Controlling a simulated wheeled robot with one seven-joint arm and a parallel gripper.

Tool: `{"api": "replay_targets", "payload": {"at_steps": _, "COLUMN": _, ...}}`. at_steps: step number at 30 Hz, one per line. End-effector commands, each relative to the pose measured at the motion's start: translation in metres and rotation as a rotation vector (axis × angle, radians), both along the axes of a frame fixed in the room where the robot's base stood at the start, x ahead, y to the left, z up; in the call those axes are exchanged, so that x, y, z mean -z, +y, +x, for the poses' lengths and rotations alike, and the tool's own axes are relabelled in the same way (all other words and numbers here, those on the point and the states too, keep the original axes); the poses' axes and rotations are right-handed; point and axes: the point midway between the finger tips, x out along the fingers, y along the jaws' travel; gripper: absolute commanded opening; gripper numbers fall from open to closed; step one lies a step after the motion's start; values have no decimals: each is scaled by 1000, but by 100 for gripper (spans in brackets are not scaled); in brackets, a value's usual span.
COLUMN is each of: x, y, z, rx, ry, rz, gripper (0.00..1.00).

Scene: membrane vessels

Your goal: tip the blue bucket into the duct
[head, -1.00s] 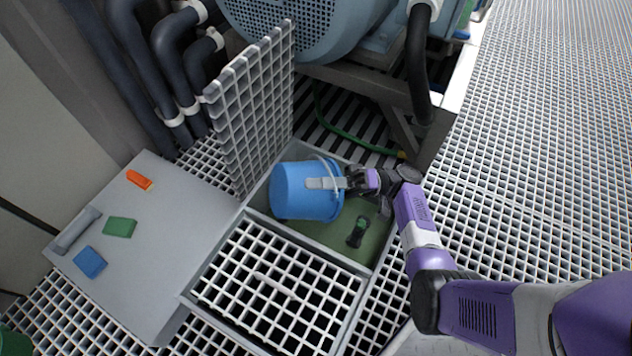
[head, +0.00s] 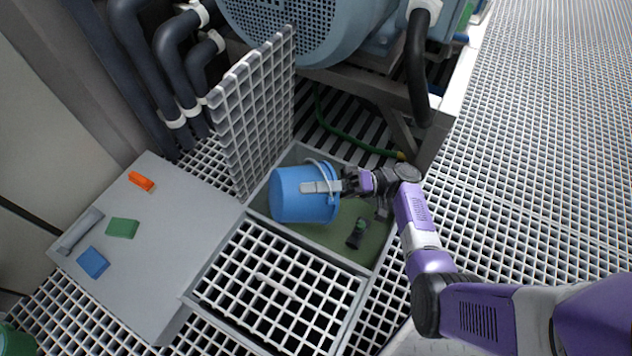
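The blue bucket (head: 303,205) lies tilted far over in the head view, above the open part of the duct (head: 345,230). Its base faces left and its rim faces right. Its pale bail handle (head: 324,165) shows along the rim. My gripper (head: 328,186) is at the bucket's rim side, with a grey finger lying along the bucket wall; it looks shut on the bucket wall. The other finger is hidden. The duct has a greenish floor, with a dark green-and-black object (head: 356,233) lying in it. The bucket's inside is hidden.
A white grating (head: 275,290) covers the duct's near part. Another grating panel (head: 252,110) stands upright at the left. A large blue motor (head: 310,25) stands behind.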

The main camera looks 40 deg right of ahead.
Motion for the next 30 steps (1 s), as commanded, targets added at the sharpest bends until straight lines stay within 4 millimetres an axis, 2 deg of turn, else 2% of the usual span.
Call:
{"api": "replay_targets", "payload": {"at_steps": 1, "x": -11, "y": 6, "z": 3, "rx": -2, "ry": 18, "rz": -40, "gripper": 0}}
{"api": "replay_targets", "payload": {"at_steps": 30, "x": -11, "y": 92, "z": 48, "rx": -4, "ry": 347, "rz": -661, "gripper": 0}}
